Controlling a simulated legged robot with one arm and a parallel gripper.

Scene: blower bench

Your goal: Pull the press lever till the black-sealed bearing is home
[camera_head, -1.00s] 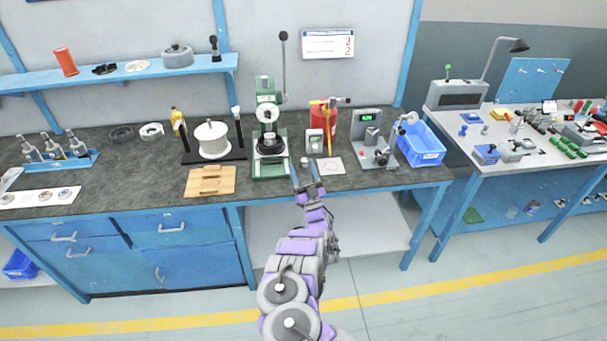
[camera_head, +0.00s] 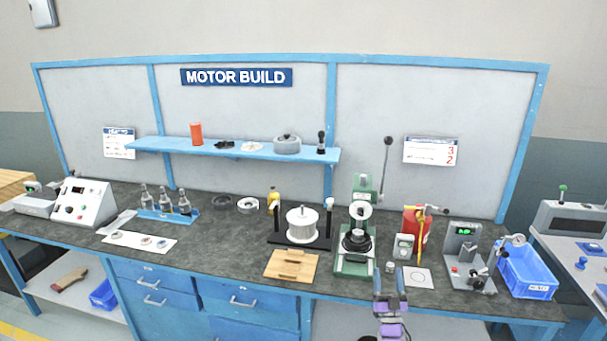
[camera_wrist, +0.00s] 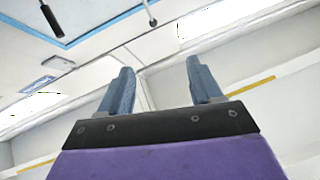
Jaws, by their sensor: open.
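The green arbor press (camera_head: 355,265) stands on the dark bench top in the head view, right of centre. Its long press lever (camera_head: 384,165) points up, with a black ball knob at the top. A dark round part (camera_head: 356,241) sits on the press bed under the ram; I cannot tell whether it includes the black-sealed bearing. My gripper (camera_head: 389,283) is open and empty, at the bench's front edge, in front and to the right of the press and well below the lever knob. In the wrist view its two blue-grey fingers (camera_wrist: 160,85) are apart, with a dark-knobbed rod (camera_wrist: 151,14) beyond them.
A wooden board (camera_head: 291,265) and a white housing on a black stand (camera_head: 302,223) are left of the press. A small grey meter (camera_head: 403,246), a red container (camera_head: 414,225), a gauge stand (camera_head: 465,258) and a blue bin (camera_head: 528,270) are right. A shelf (camera_head: 240,149) spans behind.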

